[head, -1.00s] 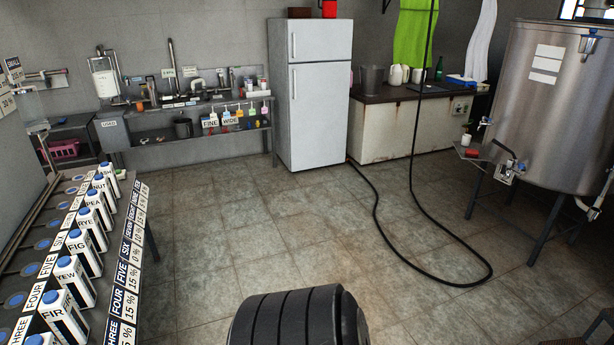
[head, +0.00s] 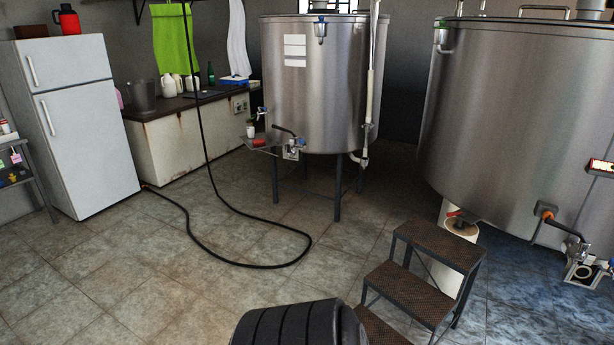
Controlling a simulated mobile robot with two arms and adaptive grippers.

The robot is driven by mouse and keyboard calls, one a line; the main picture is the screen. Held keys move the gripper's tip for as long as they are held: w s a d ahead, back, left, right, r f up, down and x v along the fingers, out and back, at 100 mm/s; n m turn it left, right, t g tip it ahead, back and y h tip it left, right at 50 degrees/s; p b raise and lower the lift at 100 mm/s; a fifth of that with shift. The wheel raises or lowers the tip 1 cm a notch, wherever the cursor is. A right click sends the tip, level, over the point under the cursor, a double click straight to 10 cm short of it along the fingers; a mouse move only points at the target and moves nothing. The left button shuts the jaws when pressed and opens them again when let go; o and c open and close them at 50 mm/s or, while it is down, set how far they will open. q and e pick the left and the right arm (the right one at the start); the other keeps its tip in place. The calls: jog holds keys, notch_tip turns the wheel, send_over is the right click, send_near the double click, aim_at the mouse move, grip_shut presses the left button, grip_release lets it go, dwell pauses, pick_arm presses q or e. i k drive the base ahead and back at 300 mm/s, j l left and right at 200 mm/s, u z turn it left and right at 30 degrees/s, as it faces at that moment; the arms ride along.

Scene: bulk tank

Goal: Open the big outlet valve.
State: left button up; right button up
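A large steel tank (head: 520,110) fills the right side of the head view. Low on its front is an outlet valve (head: 578,250) with a dark lever that has an orange collar (head: 545,211) at its left end; the outlet fitting sits below right, near the picture's edge. A smaller steel tank (head: 315,95) on legs stands left of it, with its own outlet valve (head: 291,150) with a dark handle low on the front and a small tap (head: 262,112) to the left. Neither gripper is in view. Whether either valve is open or shut cannot be told.
A brown-topped step stool (head: 430,250) stands in front of the big tank's left side. A black hose (head: 250,265) loops over the tiled floor. A fridge (head: 75,120) and counter (head: 170,145) line the left back.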

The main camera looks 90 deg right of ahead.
aim_at(563, 228)
jog(key=z, duration=3.05)
